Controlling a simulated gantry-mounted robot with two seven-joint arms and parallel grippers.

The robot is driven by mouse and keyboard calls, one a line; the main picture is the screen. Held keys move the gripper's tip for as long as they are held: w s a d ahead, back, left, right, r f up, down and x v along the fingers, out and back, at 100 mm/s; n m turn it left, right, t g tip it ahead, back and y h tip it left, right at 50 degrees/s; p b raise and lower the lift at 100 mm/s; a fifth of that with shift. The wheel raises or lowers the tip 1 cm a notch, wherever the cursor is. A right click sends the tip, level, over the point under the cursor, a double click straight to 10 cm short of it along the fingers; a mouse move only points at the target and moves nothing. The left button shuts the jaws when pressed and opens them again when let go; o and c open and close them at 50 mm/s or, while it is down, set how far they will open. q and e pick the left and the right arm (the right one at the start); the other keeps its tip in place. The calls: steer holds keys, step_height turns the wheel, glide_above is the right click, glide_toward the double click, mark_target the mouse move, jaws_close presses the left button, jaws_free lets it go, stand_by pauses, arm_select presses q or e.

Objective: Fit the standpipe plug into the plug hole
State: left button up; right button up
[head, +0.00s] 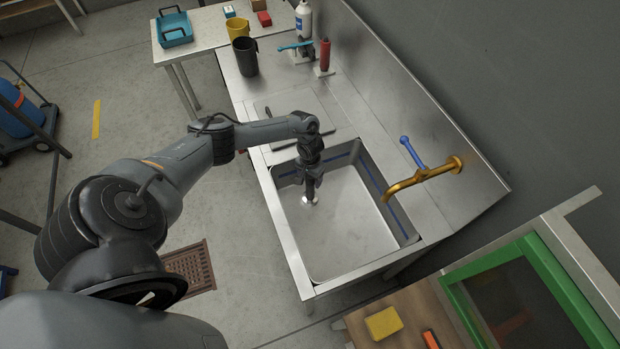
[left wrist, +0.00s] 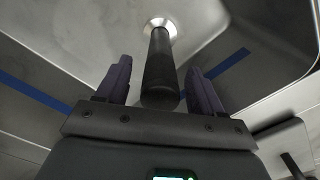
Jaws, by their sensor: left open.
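The standpipe plug (left wrist: 160,70) is a dark, straight tube. In the left wrist view its far end meets the bright metal ring of the plug hole (left wrist: 160,24) in the sink floor. How deep it sits in the hole cannot be told. My left gripper (left wrist: 160,82) is open, with one finger on each side of the tube and visible gaps to both. In the head view my left gripper (head: 311,183) points down into the sink (head: 350,235), above the plug hole (head: 309,201), and mostly hides the tube. My right gripper is out of view.
A brass tap (head: 422,178) with a blue lever reaches over the sink's right side. Steel sink walls with a blue stripe surround the gripper.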

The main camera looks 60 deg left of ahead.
arm_select(q)
step_height(320, 180, up, 10)
steer(key=shift+f+p, duration=0.1)
steer(key=shift+p, duration=0.8)
steer(key=w+d+f+m+t, duration=0.1)
steer(key=d+f+m+t, duration=0.15)
steer(key=d, duration=0.75)
steer(key=d+f+m+t, duration=0.15)
steer(key=d+m, duration=0.25)
steer(key=d, duration=0.6)
steer(key=s+d+r+m+t+h, duration=0.15)
steer(key=d+r, duration=0.25)
steer(key=d, duration=0.7)
steer(key=s+a+r+g+y, duration=0.1)
steer(key=s+a+r+g, duration=0.1)
steer(key=s+r, duration=1.05)
steer(key=w+p+v, duration=0.1)
steer(key=p+v, duration=1.1)
steer(key=p, duration=0.1)
steer(key=shift+w+r+n+p, duration=0.2)
steer(key=shift+r+n+p, duration=0.1)
steer(key=shift+r, duration=0.35)
